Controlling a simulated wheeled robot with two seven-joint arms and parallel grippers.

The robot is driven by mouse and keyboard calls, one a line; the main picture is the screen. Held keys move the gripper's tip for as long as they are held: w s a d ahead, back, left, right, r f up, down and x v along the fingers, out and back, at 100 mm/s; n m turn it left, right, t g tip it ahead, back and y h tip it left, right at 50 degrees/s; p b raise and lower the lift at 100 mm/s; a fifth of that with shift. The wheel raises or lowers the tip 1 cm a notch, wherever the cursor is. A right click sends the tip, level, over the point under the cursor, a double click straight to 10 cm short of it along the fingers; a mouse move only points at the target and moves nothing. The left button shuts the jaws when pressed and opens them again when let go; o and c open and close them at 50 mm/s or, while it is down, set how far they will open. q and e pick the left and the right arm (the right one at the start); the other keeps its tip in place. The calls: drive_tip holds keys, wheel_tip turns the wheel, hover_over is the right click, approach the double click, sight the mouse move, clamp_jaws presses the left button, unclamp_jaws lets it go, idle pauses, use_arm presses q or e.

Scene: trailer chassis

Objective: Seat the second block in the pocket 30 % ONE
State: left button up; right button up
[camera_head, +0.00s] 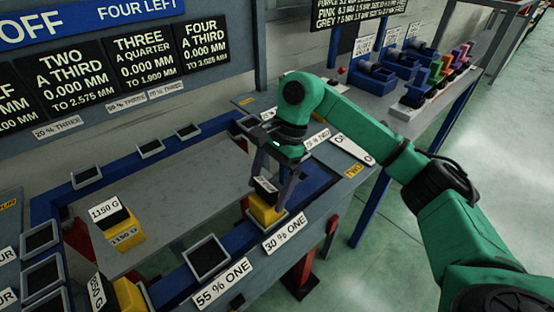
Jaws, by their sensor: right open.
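A block with a yellow base and a black, labelled top (266,214) stands at the pocket beside the "30 % ONE" label (284,233). It looks upright. The pocket is mostly hidden under the block, so I cannot tell whether the block is fully down in it. My right gripper (267,194) points down over this block. Its fingers are open, one on each side of the block's upper part. The label on the block is partly hidden and too small to read. My left gripper is not in view.
An empty pocket (207,257) lies by the "55 % ONE" label (223,285). A yellow and black 1150 G block (124,236) stands on the grey deck (180,190). An 850 G block (128,296) is at the bottom left. Coloured blocks (437,72) stand on the rear bench.

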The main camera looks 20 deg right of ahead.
drive_tip(key=v, duration=0.9)
drive_tip(key=shift+r, duration=0.4)
drive_tip(key=shift+d, duration=0.2)
